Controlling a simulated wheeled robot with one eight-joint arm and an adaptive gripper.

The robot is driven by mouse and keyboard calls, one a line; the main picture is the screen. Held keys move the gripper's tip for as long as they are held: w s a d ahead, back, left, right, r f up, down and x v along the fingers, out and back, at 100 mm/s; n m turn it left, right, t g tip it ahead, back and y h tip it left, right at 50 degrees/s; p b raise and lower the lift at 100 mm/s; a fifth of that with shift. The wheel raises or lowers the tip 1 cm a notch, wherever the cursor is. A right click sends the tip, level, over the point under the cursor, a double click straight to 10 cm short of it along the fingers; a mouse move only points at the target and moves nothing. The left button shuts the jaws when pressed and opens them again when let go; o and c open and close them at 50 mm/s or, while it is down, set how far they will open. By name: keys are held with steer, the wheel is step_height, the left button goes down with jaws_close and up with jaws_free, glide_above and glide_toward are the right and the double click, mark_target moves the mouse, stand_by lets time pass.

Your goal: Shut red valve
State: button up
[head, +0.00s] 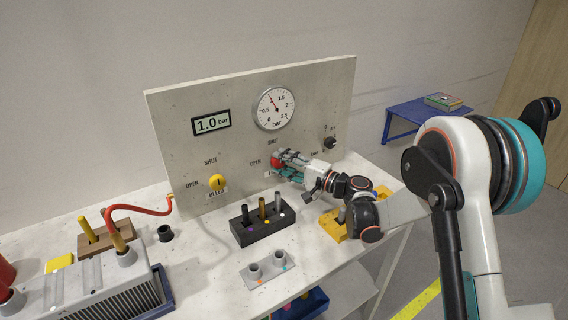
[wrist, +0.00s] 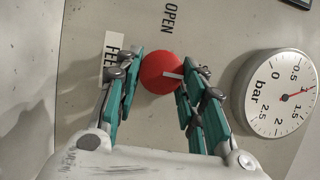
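The red valve (wrist: 160,72) is a round knob on the grey panel (head: 235,100), with the words OPEN and a partly covered FEED label beside it. A white line on it points right in the wrist view, toward the gauge side and away from OPEN. In the head view, the red valve (head: 277,161) is partly hidden by my gripper (head: 287,165). My gripper (wrist: 160,78) has its teal fingers spread on either side of the knob. The right finger overlaps the knob's edge; contact is unclear. A thin gap shows at the left finger.
A yellow valve (head: 217,181) marked BLEED is to the left. A black block (head: 262,232) with pegs and a grey two-socket plate (head: 256,277) stand on the bench below.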

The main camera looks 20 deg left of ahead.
steer(key=o, duration=0.4)
steer(key=v, duration=1.2)
